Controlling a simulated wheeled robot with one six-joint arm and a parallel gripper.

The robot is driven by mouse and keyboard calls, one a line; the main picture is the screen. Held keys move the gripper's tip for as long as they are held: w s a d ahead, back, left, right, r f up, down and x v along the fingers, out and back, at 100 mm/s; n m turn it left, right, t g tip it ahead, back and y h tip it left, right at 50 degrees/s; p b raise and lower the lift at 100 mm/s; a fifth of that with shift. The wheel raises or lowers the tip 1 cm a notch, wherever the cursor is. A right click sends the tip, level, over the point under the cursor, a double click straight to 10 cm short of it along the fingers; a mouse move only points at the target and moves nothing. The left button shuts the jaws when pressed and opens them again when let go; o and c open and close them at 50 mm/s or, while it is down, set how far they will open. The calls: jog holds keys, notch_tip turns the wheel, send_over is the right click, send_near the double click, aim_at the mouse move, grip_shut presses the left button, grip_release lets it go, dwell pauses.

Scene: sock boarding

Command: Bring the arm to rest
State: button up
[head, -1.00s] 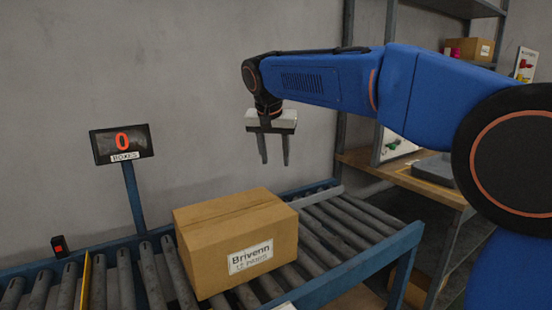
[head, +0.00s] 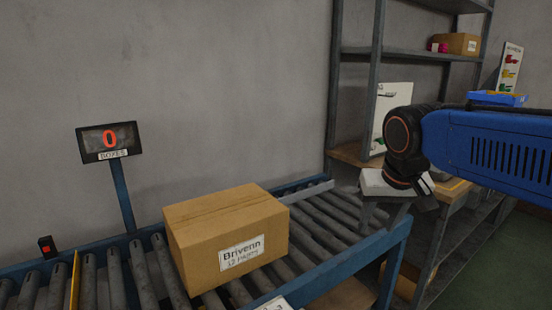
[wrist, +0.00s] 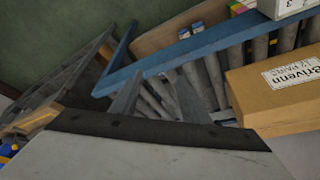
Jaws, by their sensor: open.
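My gripper (head: 384,217) is open and empty in the head view. It points down above the right end of the roller conveyor (head: 392,245), to the right of the cardboard box. In the wrist view its two fingers (wrist: 157,96) stand apart over the rollers with nothing between them. My blue arm reaches in from the right edge of the head view. The closed cardboard box (head: 225,240), labelled Brivenn 12 pairs, sits on the rollers. It also shows at the right of the wrist view (wrist: 280,100), apart from the fingers.
A counter display (head: 111,142) reading 0 stands on a post behind the conveyor. A small box with a red light (head: 46,246) and a yellow strip (head: 75,280) are at left. A metal shelf rack (head: 420,55) stands behind my arm. Open floor (head: 500,260) lies at right.

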jog(key=s+d+f, duration=0.3)
jog(key=s+f, duration=0.3)
jog(key=s, duration=0.1)
jog(key=s+d+f, duration=0.3)
jog(key=s+f, duration=0.4)
jog(key=s, duration=0.1)
jog(key=shift+n, duration=0.3)
jog(key=shift+o, duration=0.4)
jog(key=shift+s, duration=0.1)
dwell(1.5)
